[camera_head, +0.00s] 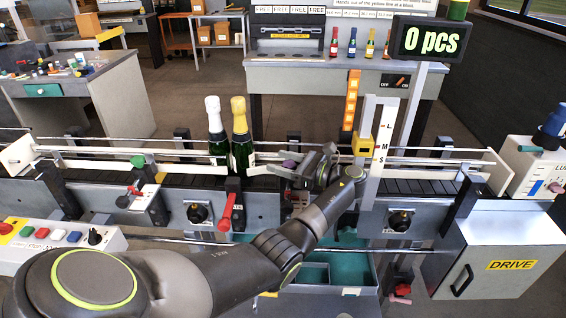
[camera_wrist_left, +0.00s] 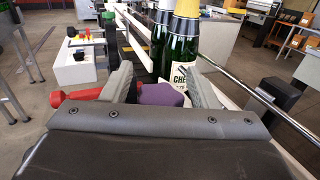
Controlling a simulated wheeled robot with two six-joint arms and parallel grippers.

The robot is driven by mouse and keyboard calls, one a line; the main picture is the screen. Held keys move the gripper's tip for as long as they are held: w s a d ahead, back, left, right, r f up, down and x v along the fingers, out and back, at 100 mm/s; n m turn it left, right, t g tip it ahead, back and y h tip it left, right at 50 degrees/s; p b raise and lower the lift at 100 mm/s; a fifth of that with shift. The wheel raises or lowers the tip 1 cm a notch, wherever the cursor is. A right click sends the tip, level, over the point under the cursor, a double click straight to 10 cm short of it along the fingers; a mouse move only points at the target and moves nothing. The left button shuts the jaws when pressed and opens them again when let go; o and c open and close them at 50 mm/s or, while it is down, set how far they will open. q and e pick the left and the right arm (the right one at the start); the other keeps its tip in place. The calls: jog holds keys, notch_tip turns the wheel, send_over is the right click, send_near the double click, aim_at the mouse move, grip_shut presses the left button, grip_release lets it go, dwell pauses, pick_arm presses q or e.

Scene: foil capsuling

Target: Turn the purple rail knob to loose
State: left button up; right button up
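The purple rail knob (camera_wrist_left: 163,95) shows in the left wrist view between the two fingers of my left gripper (camera_wrist_left: 161,85). Small gaps seem to show at its sides, and its lower part is hidden behind the gripper body. In the head view the left gripper (camera_head: 308,165) is at the conveyor's front rail, right of the bottles, with a bit of the purple knob (camera_head: 289,164) beside its fingers. The gripper looks open around the knob; contact is not clear. My right gripper is not in view.
Two green bottles, one white-topped (camera_head: 216,132) and one gold-topped (camera_head: 241,135), stand on the conveyor just left of the gripper. A red-handled clamp (camera_head: 227,211) is below them. A post with an orange light strip (camera_head: 352,100) stands right of the gripper.

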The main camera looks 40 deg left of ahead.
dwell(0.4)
